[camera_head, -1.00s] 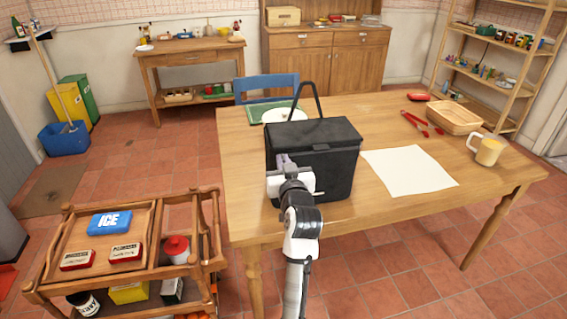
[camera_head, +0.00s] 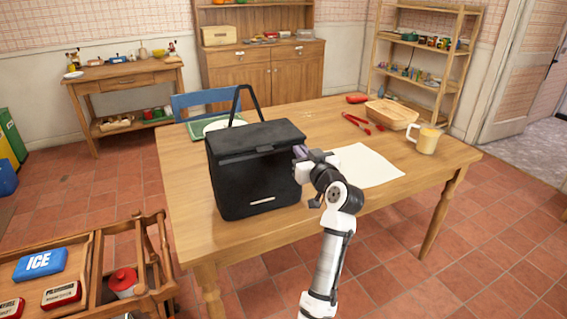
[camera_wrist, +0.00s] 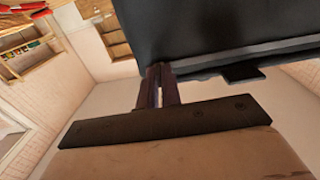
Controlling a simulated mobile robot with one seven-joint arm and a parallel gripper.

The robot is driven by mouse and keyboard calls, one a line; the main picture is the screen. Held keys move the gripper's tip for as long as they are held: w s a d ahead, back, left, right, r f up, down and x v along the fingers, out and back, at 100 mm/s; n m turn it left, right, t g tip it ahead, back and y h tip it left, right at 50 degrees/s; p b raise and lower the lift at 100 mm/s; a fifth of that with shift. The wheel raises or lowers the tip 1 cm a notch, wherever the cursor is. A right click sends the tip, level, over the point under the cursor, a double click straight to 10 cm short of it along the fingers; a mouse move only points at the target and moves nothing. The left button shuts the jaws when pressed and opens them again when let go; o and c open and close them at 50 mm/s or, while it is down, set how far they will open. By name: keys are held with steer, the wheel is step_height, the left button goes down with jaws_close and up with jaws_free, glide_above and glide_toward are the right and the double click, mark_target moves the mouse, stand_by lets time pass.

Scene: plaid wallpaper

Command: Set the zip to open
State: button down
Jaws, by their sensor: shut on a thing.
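The black cooler bag (camera_head: 240,180) stands upright on the wooden table (camera_head: 187,210), its lid (camera_head: 262,133) down and its carry handle (camera_head: 237,97) raised. The zip seam runs just under the lid's edge. My gripper (camera_head: 300,151) is at the bag's right front top corner, fingers level with the seam. In the wrist view, the fingers (camera_wrist: 158,82) are close together at the edge of the black bag (camera_wrist: 220,30), next to a dark tab (camera_wrist: 243,74). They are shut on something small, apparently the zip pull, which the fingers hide.
A white sheet (camera_head: 365,166) lies right of the bag, partly behind my arm. A green tray (camera_head: 197,131) is behind the bag. A wooden cart (camera_head: 85,275) stands at the lower left.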

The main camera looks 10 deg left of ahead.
steer(key=shift+w+d, duration=0.25)
steer(key=shift+d, duration=0.2)
steer(key=c, duration=1.6)
jaws_free()
steer(key=b+v, duration=0.3)
steer(key=v, duration=1)
steer(key=shift+s+d, duration=0.25)
steer(key=shift+s, duration=0.05)
